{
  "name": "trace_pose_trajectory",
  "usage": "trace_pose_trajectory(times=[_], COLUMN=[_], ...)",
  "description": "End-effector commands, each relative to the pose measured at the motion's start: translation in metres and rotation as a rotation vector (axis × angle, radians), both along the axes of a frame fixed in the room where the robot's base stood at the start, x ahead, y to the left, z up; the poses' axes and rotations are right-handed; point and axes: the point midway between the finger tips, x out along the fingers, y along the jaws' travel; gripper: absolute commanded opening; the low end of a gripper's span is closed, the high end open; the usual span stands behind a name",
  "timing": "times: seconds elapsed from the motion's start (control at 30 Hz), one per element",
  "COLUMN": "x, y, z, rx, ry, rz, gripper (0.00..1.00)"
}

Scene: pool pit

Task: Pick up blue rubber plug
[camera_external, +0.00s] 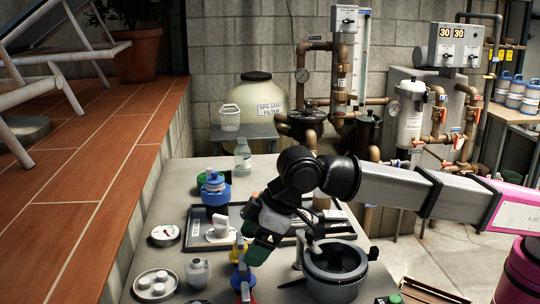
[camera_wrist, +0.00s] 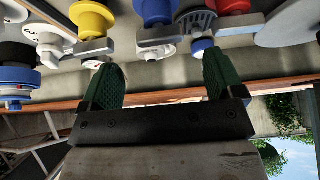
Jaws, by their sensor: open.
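A blue plug-like piece (camera_external: 240,276) stands on the grey bench between a yellow one (camera_external: 239,248) and a red one (camera_external: 246,296). In the wrist view a blue round piece (camera_wrist: 155,10) shows at the top edge, between yellow (camera_wrist: 92,20) and red (camera_wrist: 230,5) ones, partly cut off. My gripper (camera_external: 258,251), with green fingers, is just right of and above this row. In the wrist view my gripper (camera_wrist: 160,75) has its fingers wide apart with nothing between them. I cannot tell exactly how far the blue piece is from the fingertips.
A dark tray (camera_external: 193,232) holds a white fitting (camera_external: 220,227). A grey pot (camera_external: 335,270) stands right of my gripper. A white dish (camera_external: 155,286) and a grey-white fitting (camera_external: 197,273) are at the front left.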

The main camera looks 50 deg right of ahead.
Motion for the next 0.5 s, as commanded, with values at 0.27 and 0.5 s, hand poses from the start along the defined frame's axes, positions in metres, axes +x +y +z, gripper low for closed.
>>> trace_pose_trajectory(times=[0.27,0.5], x=[0.005,0.015], y=[0.006,0.017], z=[-0.019,-0.048], rx=[0.000,0.001], ry=[0.001,0.001], rz=[-0.001,0.000], gripper=[0.87,0.87])
